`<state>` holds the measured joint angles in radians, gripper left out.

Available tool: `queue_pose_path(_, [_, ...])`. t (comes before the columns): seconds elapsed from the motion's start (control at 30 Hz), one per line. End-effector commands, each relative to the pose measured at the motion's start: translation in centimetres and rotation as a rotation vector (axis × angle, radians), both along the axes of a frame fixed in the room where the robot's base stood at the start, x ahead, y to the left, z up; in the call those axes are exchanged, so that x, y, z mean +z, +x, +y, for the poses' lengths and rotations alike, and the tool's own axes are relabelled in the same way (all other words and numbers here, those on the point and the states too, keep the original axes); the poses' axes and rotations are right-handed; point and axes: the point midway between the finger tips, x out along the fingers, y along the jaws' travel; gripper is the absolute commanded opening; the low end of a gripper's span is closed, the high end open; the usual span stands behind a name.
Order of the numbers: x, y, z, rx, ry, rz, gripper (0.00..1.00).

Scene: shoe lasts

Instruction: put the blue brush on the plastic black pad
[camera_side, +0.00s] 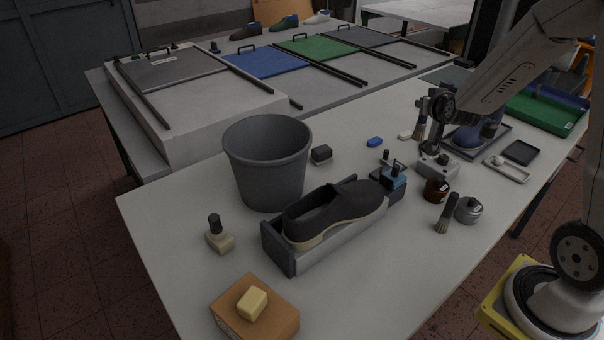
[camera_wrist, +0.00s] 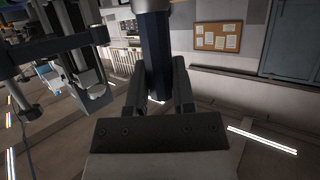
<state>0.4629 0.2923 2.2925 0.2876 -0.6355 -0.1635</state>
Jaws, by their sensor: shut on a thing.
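My gripper (camera_side: 428,102) is above the right part of the table in the side view, shut on the blue brush (camera_side: 421,129). The brush hangs roughly upright, clear of the tabletop. In the wrist view, its dark blue handle (camera_wrist: 154,45) stands between the two fingers of my gripper (camera_wrist: 157,90). A flat black rectangular pad (camera_side: 521,152) lies on the table to the right of my gripper, and its top looks bare. The brush is apart from the pad.
A white machine (camera_side: 437,166) stands below my gripper. A blue rounded object (camera_side: 466,138) sits on a dark tray, left of the pad. A white tray (camera_side: 507,169) lies in front of the pad. A brown jar (camera_side: 436,190), grey jar (camera_side: 468,210) and another brush (camera_side: 446,214) stand nearer.

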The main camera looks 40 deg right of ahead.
Motion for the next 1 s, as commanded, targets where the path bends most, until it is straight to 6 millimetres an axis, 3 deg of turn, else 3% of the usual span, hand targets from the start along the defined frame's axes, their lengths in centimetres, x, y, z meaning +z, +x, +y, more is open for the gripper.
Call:
queue_pose_path(0.4, [1.9,4.7,4.4,0.290,-0.001,-0.001,0.00])
queue_pose_path(1.0, [3.0,8.3,10.6,0.651,0.000,0.000,0.00])
